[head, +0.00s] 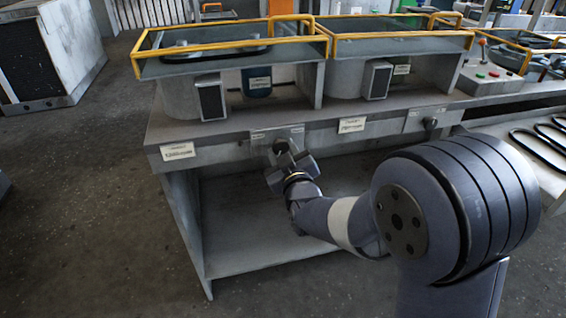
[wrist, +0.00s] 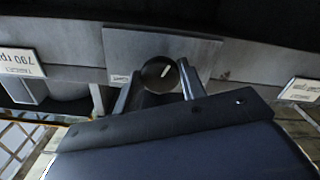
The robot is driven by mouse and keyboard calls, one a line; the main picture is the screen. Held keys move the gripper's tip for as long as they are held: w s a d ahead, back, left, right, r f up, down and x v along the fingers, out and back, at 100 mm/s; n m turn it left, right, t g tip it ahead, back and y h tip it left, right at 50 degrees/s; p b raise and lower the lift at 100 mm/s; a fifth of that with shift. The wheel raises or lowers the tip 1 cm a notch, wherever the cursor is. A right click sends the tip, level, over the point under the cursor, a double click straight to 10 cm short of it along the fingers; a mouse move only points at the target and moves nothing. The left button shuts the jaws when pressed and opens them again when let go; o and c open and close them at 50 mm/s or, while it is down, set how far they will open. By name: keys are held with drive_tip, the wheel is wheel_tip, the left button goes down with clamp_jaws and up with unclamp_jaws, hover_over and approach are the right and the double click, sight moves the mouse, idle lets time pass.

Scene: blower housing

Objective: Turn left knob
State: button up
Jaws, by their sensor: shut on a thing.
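The left knob (head: 281,146) is a dark round knob on a grey plate on the bench's front face. In the wrist view the knob (wrist: 153,72) shows its face with a short white mark slanting up to the right. My gripper (head: 287,155) reaches it from the front. In the wrist view the two fingers of my gripper (wrist: 158,76) stand on either side of the knob and are shut on it. The head view partly hides the knob behind the gripper. The right knob (head: 430,122) sits farther right on the same face, apart from my gripper.
White labels sit left (head: 178,151) and right (head: 352,125) of the left knob; in the wrist view one label (wrist: 20,62) appears to read 790 rpm. Blower housings with yellow rails (head: 230,45) stand on the bench. An open lower shelf (head: 265,235) lies below.

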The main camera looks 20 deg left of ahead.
drive_tip(key=m+b, duration=0.4)
drive_tip(key=shift+f+b, duration=0.2)
drive_tip(key=shift+b, duration=0.15)
drive_tip(key=shift+r+m+b, duration=0.15)
drive_tip(key=shift+m+b, duration=1.2)
drive_tip(key=shift+m, duration=0.35)
drive_tip(key=shift+r, duration=0.1)
drive_tip(key=o, duration=1)
drive_tip(key=shift+c, duration=0.2)
drive_tip(key=p+v, duration=0.1)
drive_tip(key=v, duration=0.9)
drive_tip(key=shift+s, duration=0.4)
